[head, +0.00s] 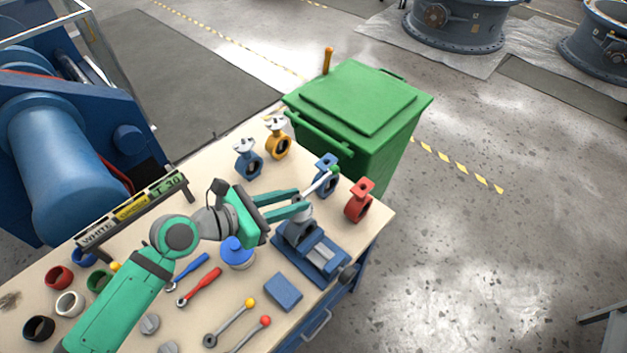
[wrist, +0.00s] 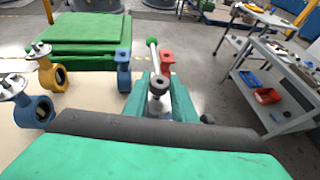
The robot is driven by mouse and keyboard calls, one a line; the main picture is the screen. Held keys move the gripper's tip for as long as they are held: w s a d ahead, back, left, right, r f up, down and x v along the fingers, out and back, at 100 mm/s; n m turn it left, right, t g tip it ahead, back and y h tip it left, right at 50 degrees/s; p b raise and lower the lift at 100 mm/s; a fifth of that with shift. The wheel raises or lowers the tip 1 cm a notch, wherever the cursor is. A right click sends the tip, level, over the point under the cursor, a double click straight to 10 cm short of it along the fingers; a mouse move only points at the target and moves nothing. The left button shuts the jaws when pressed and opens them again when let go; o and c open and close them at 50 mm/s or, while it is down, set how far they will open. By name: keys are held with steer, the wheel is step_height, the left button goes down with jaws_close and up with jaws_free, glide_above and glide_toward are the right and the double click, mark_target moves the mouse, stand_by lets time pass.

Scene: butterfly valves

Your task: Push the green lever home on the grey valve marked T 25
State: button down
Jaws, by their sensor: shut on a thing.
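A blue valve (head: 326,178) and a red valve (head: 358,203) stand close behind the vise. A sign rack (head: 133,208) shows T 30. Loose levers (head: 230,322) lie in front; a green bin (head: 358,105) stands beyond.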

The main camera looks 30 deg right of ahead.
steer(key=shift+a+f, duration=0.1)
steer(key=shift+f, duration=0.1)
steer(key=shift+s+d+f, duration=0.1)
steer(key=shift+d+f, duration=0.1)
steer(key=shift+s+a+f, duration=0.1)
steer(key=shift+f, duration=0.3)
stand_by(0.5)
steer(key=shift+w+f, duration=0.15)
steer(key=shift+w, duration=0.05)
stand_by(0.5)
steer(key=shift+s+r, duration=0.15)
steer(key=shift+r, duration=0.15)
steer(key=shift+f, duration=0.5)
stand_by(0.5)
steer(key=c, duration=1.4)
jaws_free()
steer(key=shift+a, duration=0.1)
